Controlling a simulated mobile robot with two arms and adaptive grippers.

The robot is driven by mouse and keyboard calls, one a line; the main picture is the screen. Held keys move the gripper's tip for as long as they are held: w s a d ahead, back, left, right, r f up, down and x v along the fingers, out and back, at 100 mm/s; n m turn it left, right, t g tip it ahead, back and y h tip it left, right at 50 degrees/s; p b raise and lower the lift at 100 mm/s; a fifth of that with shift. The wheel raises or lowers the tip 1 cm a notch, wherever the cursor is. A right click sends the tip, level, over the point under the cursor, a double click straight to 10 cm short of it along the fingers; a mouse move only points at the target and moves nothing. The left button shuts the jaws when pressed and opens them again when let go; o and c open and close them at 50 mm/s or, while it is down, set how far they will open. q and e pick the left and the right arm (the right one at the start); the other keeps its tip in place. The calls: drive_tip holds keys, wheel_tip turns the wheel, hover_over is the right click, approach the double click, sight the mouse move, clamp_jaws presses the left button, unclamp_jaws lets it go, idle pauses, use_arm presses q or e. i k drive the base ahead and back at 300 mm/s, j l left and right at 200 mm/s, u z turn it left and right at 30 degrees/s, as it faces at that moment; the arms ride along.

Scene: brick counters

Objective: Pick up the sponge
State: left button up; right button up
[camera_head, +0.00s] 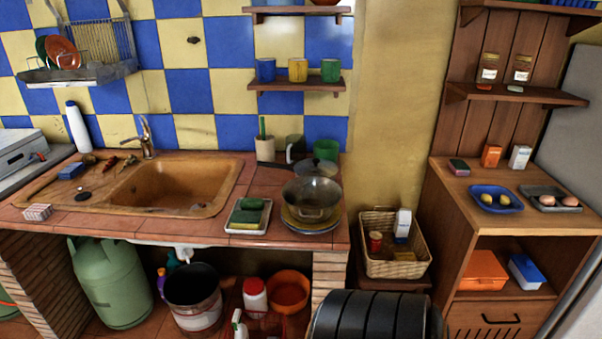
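On a small pale tray (233,229) at the front of the tiled counter lies a green, sponge-like block (247,217) with a yellow part at its lower edge. A dark green item (253,203) lies at its back edge. A blue block (71,171) that may also be a sponge lies on the left side of the sink surround. A small dark green and pinkish block (458,167) lies on the wooden cabinet at the right. I cannot tell for sure which of these is the sponge. Neither of my grippers is in view.
The brown sink (170,185) is left of the tray. A wicker basket (394,263) sits lower, between counter and cabinet. A black ribbed shape fills the bottom centre. Tiles left of the tray look clear.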

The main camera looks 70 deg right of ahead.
sight(240, 219)
drive_tip(key=z, duration=1.8)
